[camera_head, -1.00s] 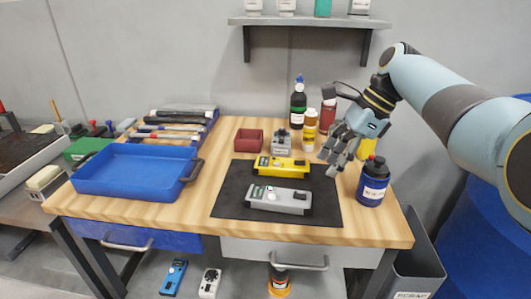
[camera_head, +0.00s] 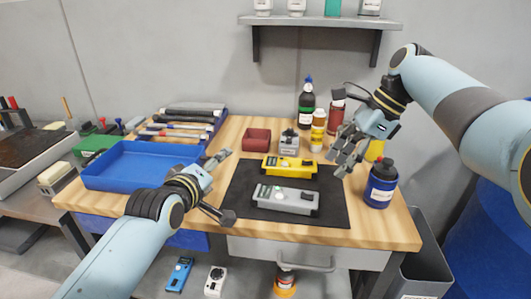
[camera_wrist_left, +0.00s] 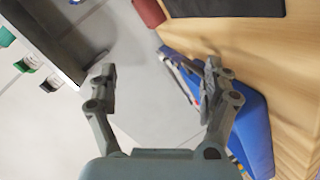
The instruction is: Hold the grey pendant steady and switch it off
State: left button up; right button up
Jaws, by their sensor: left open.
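The grey pendant (camera_head: 286,199) lies flat on the dark mat (camera_head: 335,208), nearest the front of the bench. A yellow pendant (camera_head: 289,168) lies just behind it. My left gripper (camera_head: 226,187) is open and empty, left of the grey pendant and apart from it, over the mat's left side. In the left wrist view its spread fingers (camera_wrist_left: 160,70) have nothing between them, and the grey pendant does not show there. My right gripper (camera_head: 343,158) hangs right of the yellow pendant, above the mat's right edge; its finger gap is unclear.
A blue tray (camera_head: 105,183) stands left, partly behind my left arm. A red bin (camera_head: 256,138), a grey device (camera_head: 289,141) and bottles stand behind the mat. A blue bottle (camera_head: 380,184) stands right, near my right gripper. A wall shelf (camera_head: 315,20) hangs above.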

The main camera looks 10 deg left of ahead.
pick_arm(q)
jog(key=w+g, duration=0.1)
jog(key=w, duration=0.1)
jog(key=w+d+n+g, duration=0.1)
jog(key=w, duration=0.1)
jog(key=w+d+n+g, duration=0.1)
jog(key=w, duration=0.1)
jog(key=shift+w+d+h, duration=0.1)
jog(key=shift+d+h, duration=0.15)
jog(key=shift+h, duration=0.05)
jog(key=w+d+r+n+g, duration=0.3)
jog(key=d+r+n+g, duration=0.1)
jog(key=r+g, duration=0.3)
jog(key=g, duration=0.4)
send_near(266, 191)
jog(key=shift+y, duration=0.4)
jog(key=f, duration=1)
jog(key=shift+w+d, duration=0.15)
jog(key=shift+d, duration=0.15)
